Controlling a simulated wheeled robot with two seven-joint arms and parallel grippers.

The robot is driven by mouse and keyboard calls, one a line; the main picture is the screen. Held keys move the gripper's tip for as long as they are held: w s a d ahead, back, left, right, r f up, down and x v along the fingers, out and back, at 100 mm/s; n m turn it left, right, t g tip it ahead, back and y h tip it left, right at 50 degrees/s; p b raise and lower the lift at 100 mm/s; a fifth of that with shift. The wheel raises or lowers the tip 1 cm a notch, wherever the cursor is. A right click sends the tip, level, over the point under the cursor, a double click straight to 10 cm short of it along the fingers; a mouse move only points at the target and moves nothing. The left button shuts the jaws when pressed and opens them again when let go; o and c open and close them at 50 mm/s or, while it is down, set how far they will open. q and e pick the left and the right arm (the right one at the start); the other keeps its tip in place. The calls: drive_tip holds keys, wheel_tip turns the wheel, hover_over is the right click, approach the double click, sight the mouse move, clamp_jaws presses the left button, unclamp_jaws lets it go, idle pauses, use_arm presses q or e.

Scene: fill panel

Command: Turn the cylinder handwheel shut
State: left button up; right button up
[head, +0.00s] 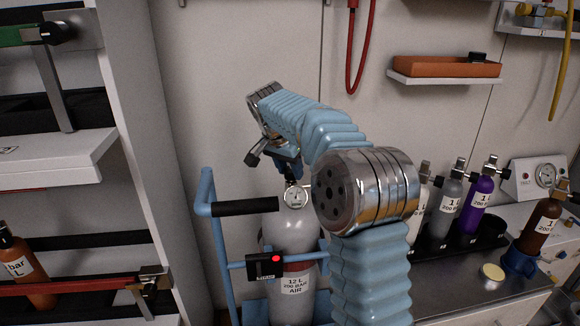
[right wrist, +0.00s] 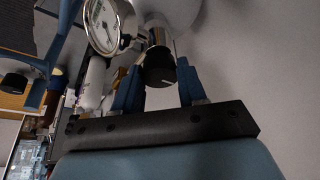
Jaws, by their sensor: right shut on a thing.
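The grey cylinder (head: 283,238), labelled 12 L 200 bar air, stands upright on a blue trolley. A round white gauge (head: 296,197) sits at its top and also shows in the right wrist view (right wrist: 102,26). My right gripper (head: 290,172) is above the cylinder's valve, and the arm covers part of the cylinder. In the right wrist view, its blue fingers (right wrist: 159,76) are shut on the black handwheel (right wrist: 160,66), one on each side. My left gripper is not in view.
The blue trolley (head: 212,235) has a black handle grip (head: 245,207) close left of the valve. A black box with a red light (head: 264,265) is in front of the cylinder. Small bottles (head: 450,205) stand on the right bench. Shelves (head: 60,165) are at left.

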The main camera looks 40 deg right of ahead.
drive_tip(key=shift+m, duration=0.3)
drive_tip(key=o, duration=1)
drive_tip(key=shift+o, duration=0.2)
drive_tip(key=v, duration=1.3)
drive_tip(key=shift+a+r, duration=0.25)
drive_tip(key=shift+r, duration=0.15)
drive_tip(key=shift+w, duration=0.1)
